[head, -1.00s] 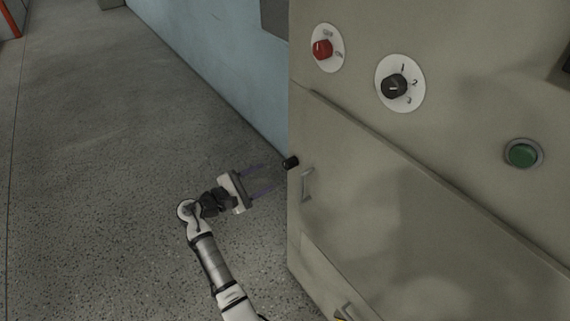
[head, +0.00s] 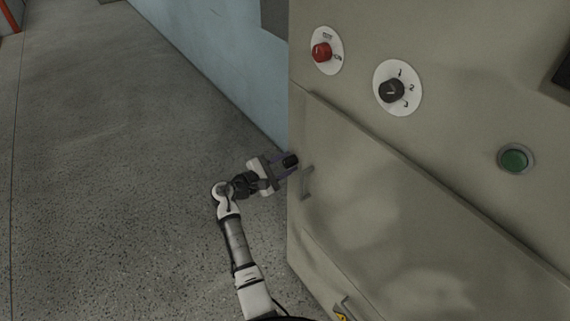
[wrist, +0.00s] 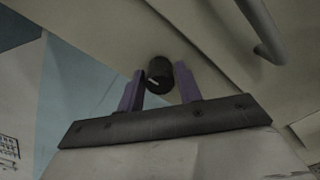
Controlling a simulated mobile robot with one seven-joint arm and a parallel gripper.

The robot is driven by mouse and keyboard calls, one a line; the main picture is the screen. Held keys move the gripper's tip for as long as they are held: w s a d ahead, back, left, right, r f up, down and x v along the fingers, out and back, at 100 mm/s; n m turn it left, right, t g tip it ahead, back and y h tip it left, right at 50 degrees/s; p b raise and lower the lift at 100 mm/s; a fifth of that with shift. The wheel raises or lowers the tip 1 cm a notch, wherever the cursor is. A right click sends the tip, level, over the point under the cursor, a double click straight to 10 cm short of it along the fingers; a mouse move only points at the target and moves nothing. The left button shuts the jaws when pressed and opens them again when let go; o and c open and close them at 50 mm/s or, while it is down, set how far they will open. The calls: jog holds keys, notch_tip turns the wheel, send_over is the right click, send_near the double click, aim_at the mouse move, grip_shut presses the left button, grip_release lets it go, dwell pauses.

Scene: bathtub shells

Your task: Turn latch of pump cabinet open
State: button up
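The latch is a small black knob (head: 290,160) with a pale mark on its face. It sits at the left edge of the pump cabinet's lower door (head: 400,215), beside the door's handle. The gap at the left finger looks very small; contact there is unclear.
A grey door handle (head: 307,183) stands out just right of the knob; it also shows in the wrist view. Above the door are a red knob (head: 321,52), a black dial (head: 391,91) and a green button (head: 515,160). Open floor (head: 110,200) lies left.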

jog(key=c, duration=0.6)
jog(key=shift+o, duration=0.2)
jog(key=shift+f+m+b, duration=0.15)
jog(key=shift+m+b, duration=0.25)
jog(key=shift+b, duration=0.15)
jog(key=m+b, duration=0.2)
jog(key=b, duration=0.1)
jog(key=shift+f+m, duration=0.2)
jog(key=shift+m, duration=0.2)
jog(key=m+b, duration=0.4)
jog(key=b, duration=0.1)
jog(key=shift+m, duration=0.3)
jog(key=m+b, duration=0.5)
jog(key=b, duration=0.1)
jog(key=shift+b, duration=0.4)
jog(key=m+b, duration=0.4)
jog(key=shift+r+m+b, duration=0.15)
jog(key=shift+m+b, duration=0.15)
jog(key=shift+b, duration=0.05)
